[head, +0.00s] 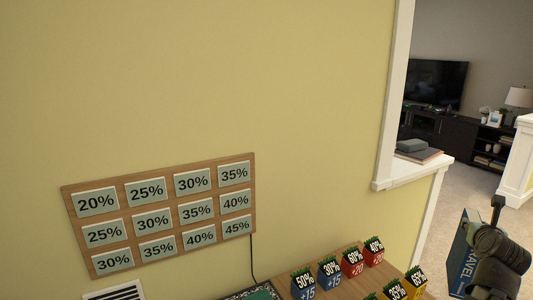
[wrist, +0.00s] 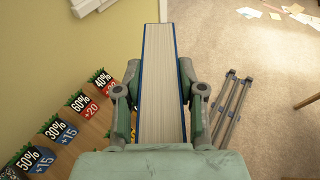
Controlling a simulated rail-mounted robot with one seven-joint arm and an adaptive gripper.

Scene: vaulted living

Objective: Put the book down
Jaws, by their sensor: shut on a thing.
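A blue book (head: 461,268) with "TRAVEL" lettering on its cover is in my gripper at the lower right of the head view. In the wrist view the book (wrist: 160,85) stands edge-on, its pale page block facing the camera between blue covers. My gripper (wrist: 158,92) is shut on it, one finger on each side. In the head view the arm covers part of the book. The book is held up in the air, to the right of the wooden table.
A wooden table (head: 338,262) carries several numbered block-like pots (head: 352,263). A white ledge (head: 410,170) on the half wall holds a flat book and a dark box. A yellow wall with a percentage board (head: 160,215) is behind. Papers (wrist: 297,12) lie on the carpet.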

